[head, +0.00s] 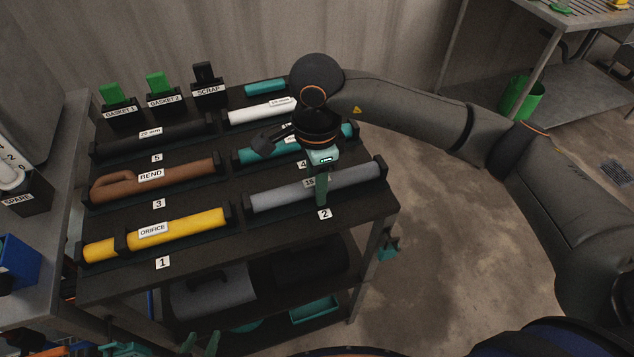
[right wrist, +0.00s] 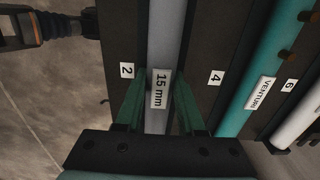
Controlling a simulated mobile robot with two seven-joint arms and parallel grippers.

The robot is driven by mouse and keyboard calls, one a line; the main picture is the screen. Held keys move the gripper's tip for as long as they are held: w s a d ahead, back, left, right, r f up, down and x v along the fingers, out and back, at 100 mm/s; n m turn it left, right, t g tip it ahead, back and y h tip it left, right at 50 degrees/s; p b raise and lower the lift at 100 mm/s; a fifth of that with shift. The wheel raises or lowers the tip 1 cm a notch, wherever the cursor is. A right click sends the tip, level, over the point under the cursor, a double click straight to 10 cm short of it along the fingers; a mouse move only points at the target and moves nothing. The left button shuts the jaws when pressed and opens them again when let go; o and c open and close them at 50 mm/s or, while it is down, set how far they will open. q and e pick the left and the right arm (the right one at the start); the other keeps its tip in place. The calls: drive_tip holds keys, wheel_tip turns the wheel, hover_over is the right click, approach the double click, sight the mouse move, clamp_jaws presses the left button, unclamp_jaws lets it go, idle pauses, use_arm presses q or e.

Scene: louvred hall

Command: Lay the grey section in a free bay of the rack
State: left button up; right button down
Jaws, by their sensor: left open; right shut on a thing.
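The grey section (head: 350,180), labelled 15 mm, lies along bay 2 at the front right of the rack (head: 240,232), between dark end holders. My right gripper (head: 321,190) comes down over it from above and is shut on it near its label. The right wrist view shows the green fingers on either side of the grey section (right wrist: 160,45), beside the label. Whether the section is fully seated in the holders is hard to tell. My left gripper (head: 203,338) is open at the bottom edge of the head view, only its green fingertips clearly showing.
Other bays hold a yellow ORIFICE section (head: 190,229), a brown BEND section (head: 185,171), a dark 20 mm section (head: 180,132), a teal VENTURI section (right wrist: 258,75) and a white section (head: 255,112). Labelled holders (head: 163,100) stand behind. Open floor (head: 440,240) lies right.

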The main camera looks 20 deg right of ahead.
drive_tip(key=shift+s+f, duration=0.1)
drive_tip(key=shift+f, duration=0.15)
drive_tip(key=shift+s+f, duration=0.1)
drive_tip(key=shift+f, duration=0.05)
drive_tip(key=shift+b, duration=0.45)
idle(0.5)
